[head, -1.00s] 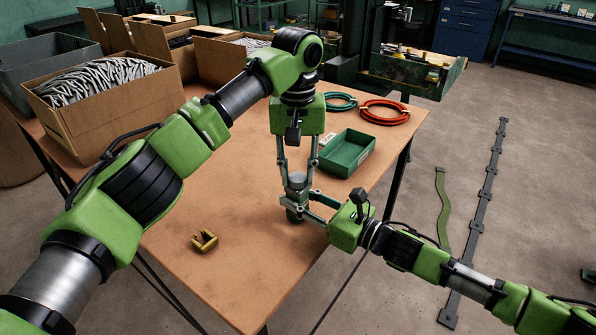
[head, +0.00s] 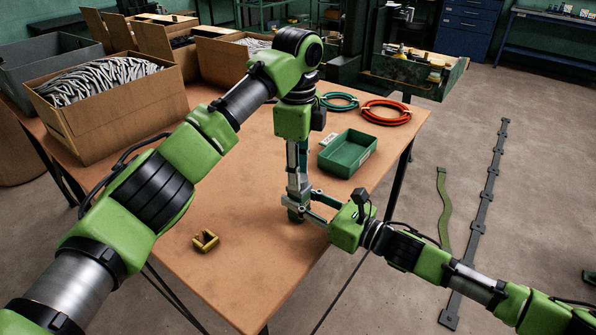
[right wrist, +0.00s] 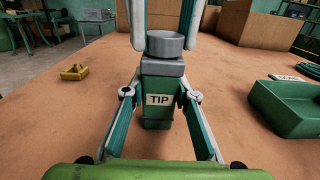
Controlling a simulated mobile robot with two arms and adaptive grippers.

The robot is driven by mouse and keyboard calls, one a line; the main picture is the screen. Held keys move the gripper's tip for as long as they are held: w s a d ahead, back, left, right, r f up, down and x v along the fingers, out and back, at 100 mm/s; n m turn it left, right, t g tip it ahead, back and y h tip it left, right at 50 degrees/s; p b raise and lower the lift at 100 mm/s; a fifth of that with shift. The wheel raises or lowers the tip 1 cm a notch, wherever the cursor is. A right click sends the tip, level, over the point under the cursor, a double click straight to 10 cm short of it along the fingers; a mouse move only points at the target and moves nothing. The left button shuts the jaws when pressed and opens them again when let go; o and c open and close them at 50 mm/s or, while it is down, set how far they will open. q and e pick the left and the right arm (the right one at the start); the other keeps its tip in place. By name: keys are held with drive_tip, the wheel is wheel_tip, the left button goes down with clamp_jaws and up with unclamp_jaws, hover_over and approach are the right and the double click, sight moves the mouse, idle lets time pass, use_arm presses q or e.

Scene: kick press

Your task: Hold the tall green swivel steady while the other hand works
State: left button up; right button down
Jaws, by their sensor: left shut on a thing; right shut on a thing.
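The tall green swivel (right wrist: 157,112) stands upright on the table, with a "TIP" label on its front and a round grey top (right wrist: 165,43). In the head view the swivel (head: 295,215) is mostly hidden by my grippers. My right gripper (right wrist: 158,98) is shut on its green body from the side, one finger at each flank. My left gripper (head: 297,186) comes straight down from above and is shut on the grey top. In the right wrist view its fingers flank that top.
A yellow bracket (head: 205,241) lies on the brown table (head: 235,285) left of the swivel. A green bin (head: 348,154), a green hose coil (head: 338,102) and an orange coil (head: 386,112) are behind. Cardboard boxes (head: 115,125) fill the back left. The table front is clear.

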use_arm(q)
drive_tip(key=m, duration=0.5)
drive_tip(key=shift+w+m, duration=0.15)
drive_tip(key=shift+m, duration=0.25)
drive_tip(key=m, duration=0.3)
drive_tip(key=shift+m, duration=0.3)
use_arm(e)
drive_tip(key=shift+s, duration=0.1)
use_arm(q)
drive_tip(key=m, duration=0.3)
drive_tip(key=shift+d+m, duration=0.1)
drive_tip(key=shift+m, duration=0.3)
drive_tip(key=m, duration=0.4)
drive_tip(key=o, duration=0.9)
drive_tip(key=shift+r, duration=0.1)
drive_tip(key=shift+r, duration=2.15)
drive_tip(key=shift+c, duration=0.4)
